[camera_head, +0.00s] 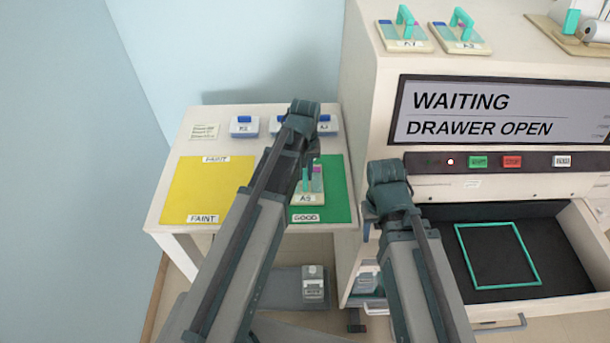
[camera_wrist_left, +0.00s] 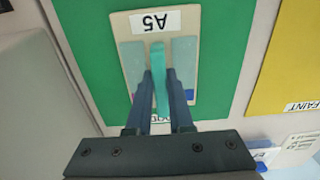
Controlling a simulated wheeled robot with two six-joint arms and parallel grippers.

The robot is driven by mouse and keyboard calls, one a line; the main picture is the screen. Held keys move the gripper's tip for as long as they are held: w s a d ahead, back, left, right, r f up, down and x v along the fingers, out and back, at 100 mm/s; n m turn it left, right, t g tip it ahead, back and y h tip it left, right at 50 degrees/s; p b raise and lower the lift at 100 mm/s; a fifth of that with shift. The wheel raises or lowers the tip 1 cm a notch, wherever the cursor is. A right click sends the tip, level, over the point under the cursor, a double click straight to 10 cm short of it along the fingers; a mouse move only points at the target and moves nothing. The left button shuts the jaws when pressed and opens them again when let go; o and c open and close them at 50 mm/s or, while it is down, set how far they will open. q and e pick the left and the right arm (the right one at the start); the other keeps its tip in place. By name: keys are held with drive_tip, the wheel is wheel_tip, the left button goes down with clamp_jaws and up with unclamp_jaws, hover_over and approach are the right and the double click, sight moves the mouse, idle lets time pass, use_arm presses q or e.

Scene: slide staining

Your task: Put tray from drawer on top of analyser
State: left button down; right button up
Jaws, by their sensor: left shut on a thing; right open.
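A cream tray labelled A5 (camera_head: 308,196) with a teal handle is at the green GOOD mat (camera_head: 335,190) on the side table. In the left wrist view, my left gripper (camera_wrist_left: 160,95) is shut on the teal handle (camera_wrist_left: 159,70) of the A5 tray (camera_wrist_left: 143,48). I cannot tell whether the tray touches the mat. The analyser (camera_head: 372,100) stands at right, its display reading WAITING, DRAWER OPEN. Its drawer (camera_head: 480,285) is open, with only a teal square outline inside. My right gripper (camera_head: 371,212) is open beside the analyser's front left edge, its fingers mostly hidden.
Trays labelled A7 (camera_head: 404,38) and A3 (camera_head: 460,40) stand on the analyser's top, with a device holding white rolls (camera_head: 595,28) at far right. Several blue-topped boxes (camera_head: 244,126) line the table's back.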

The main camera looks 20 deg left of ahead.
use_arm(q)
drive_tip(key=c, duration=1.3)
unclamp_jaws()
drive_tip(key=shift+f, duration=0.15)
drive_tip(key=o, duration=0.5)
